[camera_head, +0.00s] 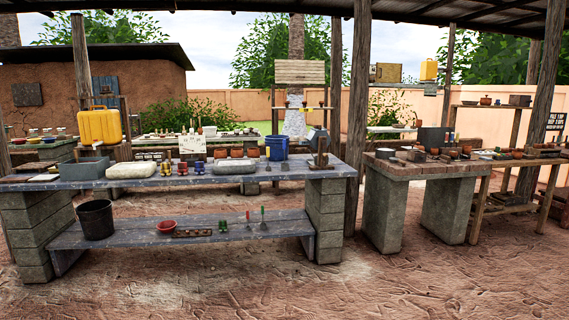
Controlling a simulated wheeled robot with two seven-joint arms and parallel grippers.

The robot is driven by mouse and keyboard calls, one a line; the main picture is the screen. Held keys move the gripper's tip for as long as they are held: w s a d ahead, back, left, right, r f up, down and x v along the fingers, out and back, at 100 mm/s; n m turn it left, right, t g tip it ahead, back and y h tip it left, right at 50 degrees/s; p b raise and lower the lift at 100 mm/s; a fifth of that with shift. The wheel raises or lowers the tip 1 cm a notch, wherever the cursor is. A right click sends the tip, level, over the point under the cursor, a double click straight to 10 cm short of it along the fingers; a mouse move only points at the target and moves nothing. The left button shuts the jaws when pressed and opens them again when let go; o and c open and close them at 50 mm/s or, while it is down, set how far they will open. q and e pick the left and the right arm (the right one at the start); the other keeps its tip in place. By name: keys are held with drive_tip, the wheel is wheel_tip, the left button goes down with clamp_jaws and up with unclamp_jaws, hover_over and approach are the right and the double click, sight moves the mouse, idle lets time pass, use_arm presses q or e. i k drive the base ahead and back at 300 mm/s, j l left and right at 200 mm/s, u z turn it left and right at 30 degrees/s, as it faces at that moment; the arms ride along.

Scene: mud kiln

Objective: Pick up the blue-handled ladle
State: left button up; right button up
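I cannot make out a blue-handled ladle for certain, as the tools in view are small and far off. Several small tools stand or lie on the lower shelf (140,236) of the near workbench, among them a green-handled tool (263,219) and a thin tool beside it (248,221). The near workbench's top (270,174) also bears small grey tools (285,166) at its right part. Neither of my grippers is in view.
The near workbench stands on block legs (328,220). A dark bucket (95,219) and a red bowl (166,227) are on its shelf. The earth floor (300,290) in front is clear.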

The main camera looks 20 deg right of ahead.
sight(284, 166)
drive_tip(key=z, duration=3)
drive_tip(key=u, duration=2.4)
drive_tip(key=i+l, duration=0.4)
drive_tip(key=l, duration=0.15)
drive_tip(key=i+l, duration=0.45)
drive_tip(key=i+l+z, duration=0.1)
drive_tip(key=i+l, duration=0.15)
drive_tip(key=i, duration=0.9)
drive_tip(key=i+l+z, duration=0.1)
drive_tip(key=i, duration=1.1)
